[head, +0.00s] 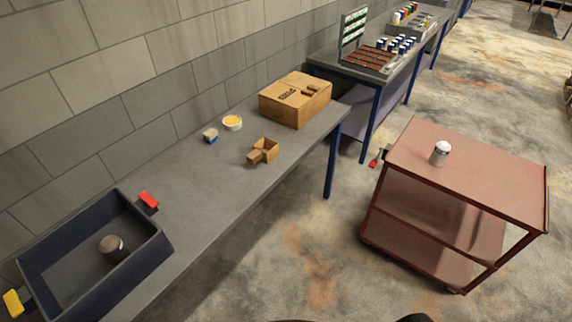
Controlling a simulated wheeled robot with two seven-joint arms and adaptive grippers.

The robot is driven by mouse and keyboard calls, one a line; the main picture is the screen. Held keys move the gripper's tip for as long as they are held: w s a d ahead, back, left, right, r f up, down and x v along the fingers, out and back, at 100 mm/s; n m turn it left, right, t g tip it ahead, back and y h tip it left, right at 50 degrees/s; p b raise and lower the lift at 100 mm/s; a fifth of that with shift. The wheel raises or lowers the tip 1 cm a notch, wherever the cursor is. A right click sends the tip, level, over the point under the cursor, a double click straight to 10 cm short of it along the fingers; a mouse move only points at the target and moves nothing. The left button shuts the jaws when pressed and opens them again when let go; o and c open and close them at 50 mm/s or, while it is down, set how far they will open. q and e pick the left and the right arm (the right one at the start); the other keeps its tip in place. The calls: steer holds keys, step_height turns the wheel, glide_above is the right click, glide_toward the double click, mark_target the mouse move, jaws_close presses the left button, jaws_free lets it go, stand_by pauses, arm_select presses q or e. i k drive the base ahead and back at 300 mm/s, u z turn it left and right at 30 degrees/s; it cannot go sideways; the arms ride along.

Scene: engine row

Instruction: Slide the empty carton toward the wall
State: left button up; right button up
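A small open cardboard carton (264,151) sits on the grey workbench (200,188), close to its front edge. A flap sticks out toward the lower left, and I make out nothing inside it. Neither of my grippers shows in the head view.
A white tub with yellow contents (232,123) and a small tan-and-blue block (210,136) lie between carton and wall. A dark bin (160,251) holding a round object (112,248) fills the near end. A red cart (478,179) carries a white-topped jar (440,153).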

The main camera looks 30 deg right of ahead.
mark_target(260, 152)
steer(key=z, duration=0.65)
steer(key=i, duration=1.25)
steer(key=u, duration=0.2)
